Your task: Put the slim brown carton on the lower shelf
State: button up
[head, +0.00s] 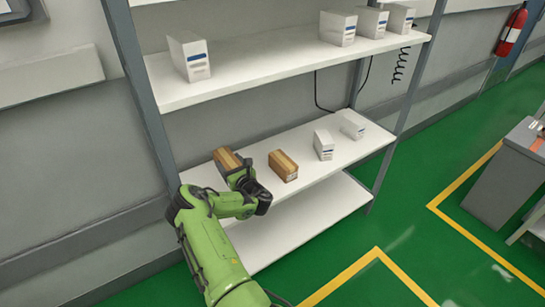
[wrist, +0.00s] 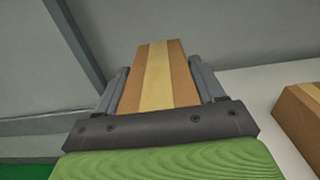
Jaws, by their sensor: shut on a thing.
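A brown carton (head: 226,160) with a paler tan stripe is at the left end of the middle shelf (head: 255,154). My gripper (head: 239,177) is shut on it. In the wrist view the held carton (wrist: 156,78) sits between the two grey fingers, its striped face showing. I cannot tell whether its base touches the shelf. A second brown carton (head: 284,165) stands on the same shelf to the right, apart from my gripper; its edge shows in the wrist view (wrist: 300,112). The bottom shelf (head: 300,222) below is bare where it shows.
Two white boxes, one nearer (head: 324,145) and one farther (head: 352,126), stand right on the middle shelf. The top shelf (head: 265,62) holds several white boxes. A grey upright post (head: 140,85) is close left of my gripper. A grey cart (head: 508,175) stands at the right.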

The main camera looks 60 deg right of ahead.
notch_tip(320, 180, down, 9)
jog(key=shift+s+r+b, duration=0.1)
jog(key=shift+b, duration=1.1)
jog(key=o, duration=1.1)
jog(key=shift+r, duration=0.15)
jog(key=p+v, duration=0.2)
jog(key=v, duration=1)
